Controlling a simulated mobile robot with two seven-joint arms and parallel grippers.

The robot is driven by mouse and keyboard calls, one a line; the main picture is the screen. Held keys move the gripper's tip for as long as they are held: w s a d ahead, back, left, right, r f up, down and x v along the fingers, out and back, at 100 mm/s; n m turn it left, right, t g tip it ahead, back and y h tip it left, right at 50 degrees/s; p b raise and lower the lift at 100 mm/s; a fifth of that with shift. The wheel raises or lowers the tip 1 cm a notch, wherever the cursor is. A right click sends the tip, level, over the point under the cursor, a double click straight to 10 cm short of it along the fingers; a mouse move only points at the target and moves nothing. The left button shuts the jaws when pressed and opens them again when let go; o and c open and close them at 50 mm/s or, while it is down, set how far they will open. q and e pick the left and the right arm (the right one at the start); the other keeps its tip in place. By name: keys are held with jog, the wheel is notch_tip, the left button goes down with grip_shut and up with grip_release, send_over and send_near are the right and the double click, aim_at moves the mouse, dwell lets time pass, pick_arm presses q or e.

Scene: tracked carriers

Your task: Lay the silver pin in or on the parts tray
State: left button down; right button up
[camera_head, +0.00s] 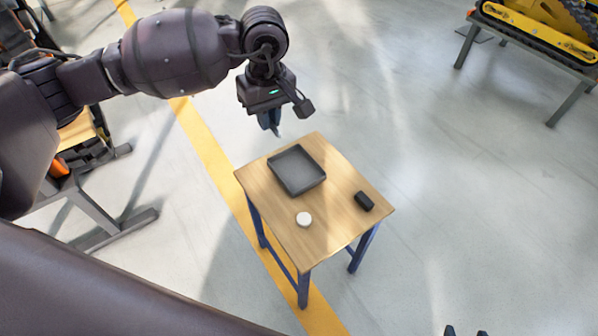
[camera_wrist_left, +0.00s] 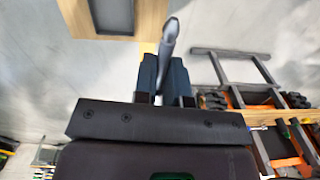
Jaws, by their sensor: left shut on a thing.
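The silver pin (camera_wrist_left: 168,38) is held in my left gripper (camera_wrist_left: 165,75), sticking out past the fingertips in the left wrist view. In the head view my left gripper (camera_head: 270,121) hangs beyond the table's far left edge, with only a small bit of the pin (camera_head: 279,133) showing below it. The parts tray (camera_head: 318,182) is a dark grey, shallow, square tray. It lies empty on the far half of the small wooden table, to the lower right of the gripper. My right gripper (camera_head: 466,332) shows only as two separated dark fingertips at the bottom edge.
The wooden table (camera_head: 335,215) has blue legs. A white round thing (camera_head: 304,219) and a small black block (camera_head: 364,201) lie on it, apart from the tray. A yellow tracked machine (camera_head: 545,20) stands on a bench at the upper right. Open floor surrounds the table.

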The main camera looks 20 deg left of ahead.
pick_arm(q)
jog(key=w+f+n+b, duration=0.6)
jog(key=w+n, duration=0.1)
jog(key=n, duration=0.5)
jog(key=n+b, duration=0.6)
jog(key=n, duration=0.8)
send_over(296, 173)
notch_tip(296, 173, down, 8)
jog(key=shift+n, duration=0.3)
notch_tip(296, 173, down, 15)
jog(key=b, duration=0.5)
jog(key=shift+r, duration=0.15)
jog(key=shift+f+b, duration=0.3)
jog(key=shift+b, duration=0.1)
notch_tip(296, 173, down, 4)
jog(key=shift+f+b, duration=0.25)
jog(key=shift+b, duration=0.6)
jog(key=shift+r, duration=0.2)
jog(key=c, duration=1.6)
grip_release()
jog(key=shift+f, duration=0.15)
jog(key=o, duration=0.7)
pick_arm(e)
notch_tip(296, 173, down, 10)
jog(key=w+a+n, duration=0.1)
jog(key=shift+a+f+t+y, duration=0.2)
jog(key=shift+f+t+y, duration=0.1)
jog(key=shift+y, duration=0.1)
